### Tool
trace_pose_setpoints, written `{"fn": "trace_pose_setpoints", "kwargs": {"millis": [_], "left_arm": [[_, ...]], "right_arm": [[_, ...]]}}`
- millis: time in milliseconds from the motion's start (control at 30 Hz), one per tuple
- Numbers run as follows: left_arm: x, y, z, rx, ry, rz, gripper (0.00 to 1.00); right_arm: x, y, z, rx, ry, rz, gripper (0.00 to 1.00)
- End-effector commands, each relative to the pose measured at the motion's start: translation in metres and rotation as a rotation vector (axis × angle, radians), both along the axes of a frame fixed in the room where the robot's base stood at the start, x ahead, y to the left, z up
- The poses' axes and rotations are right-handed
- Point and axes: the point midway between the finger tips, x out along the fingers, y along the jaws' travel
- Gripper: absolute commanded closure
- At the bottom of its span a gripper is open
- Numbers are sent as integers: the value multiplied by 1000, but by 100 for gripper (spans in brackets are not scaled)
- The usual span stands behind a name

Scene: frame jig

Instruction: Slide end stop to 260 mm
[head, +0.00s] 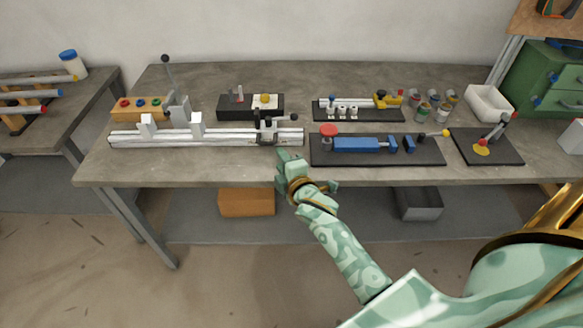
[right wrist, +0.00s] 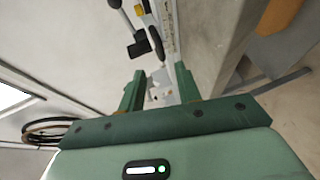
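A long pale rail (head: 225,139) lies along the front of the bench. A dark carriage with a black-tipped lever, which looks like the end stop (head: 267,132), sits on the rail near its right end. My right gripper (head: 286,153) is just in front of the rail, close to this carriage. In the right wrist view its two green fingers (right wrist: 159,88) stand apart, with the rail's marked strip (right wrist: 169,32) and a black-knobbed lever (right wrist: 139,47) beyond them. I see no hold on anything. The scale reading is too small to tell. My left gripper is not in view.
Two white blocks (head: 196,125) stand on the rail's left half. Behind it are a button box (head: 139,108) and a black block (head: 234,108). A board with a blue clamp (head: 357,145) lies close to the right of the rail. The bench's front edge runs below the gripper's reach.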

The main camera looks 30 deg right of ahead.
Motion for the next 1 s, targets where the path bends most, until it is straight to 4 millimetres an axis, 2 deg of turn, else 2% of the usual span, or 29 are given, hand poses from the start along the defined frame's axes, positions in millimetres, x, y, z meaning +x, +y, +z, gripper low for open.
{"fn": "trace_pose_setpoints", "kwargs": {"millis": [100, 300, 900, 1000], "left_arm": [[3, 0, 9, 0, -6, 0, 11], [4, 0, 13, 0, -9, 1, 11], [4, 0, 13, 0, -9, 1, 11], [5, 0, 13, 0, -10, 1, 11]], "right_arm": [[-27, 4, 7, 1, 1, 1, 66], [-50, 8, 11, 0, 1, 1, 66], [-54, 9, 11, 3, 0, 0, 66], [-53, 9, 11, 70, -12, -13, 66]]}}
